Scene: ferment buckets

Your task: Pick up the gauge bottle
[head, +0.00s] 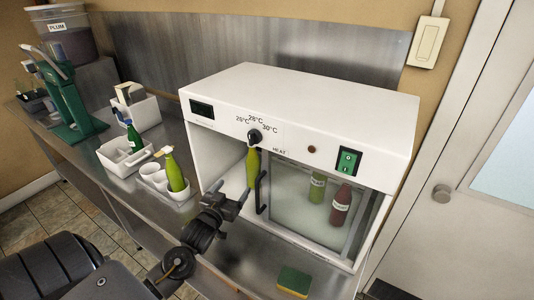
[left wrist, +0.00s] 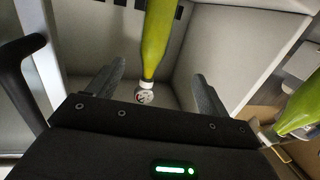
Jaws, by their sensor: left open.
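A yellow-green bottle (head: 253,168) stands upright at the left part of the white cabinet's opening, below the dial. In the left wrist view this bottle (left wrist: 156,40) has a small round white cap with dark markings like a gauge face, lying between the finger directions. My left gripper (head: 229,196) is open and empty, just below and left of the bottle in the head view. In the left wrist view its two fingers (left wrist: 156,88) are spread to either side of the cap; whether they touch it I cannot tell. My right gripper is not in view.
The white cabinet (head: 300,95) has a black door handle (head: 261,192) right of the bottle. Behind its glass are a green bottle (head: 317,187) and a red bottle (head: 341,205). A sponge (head: 293,282) lies in front.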

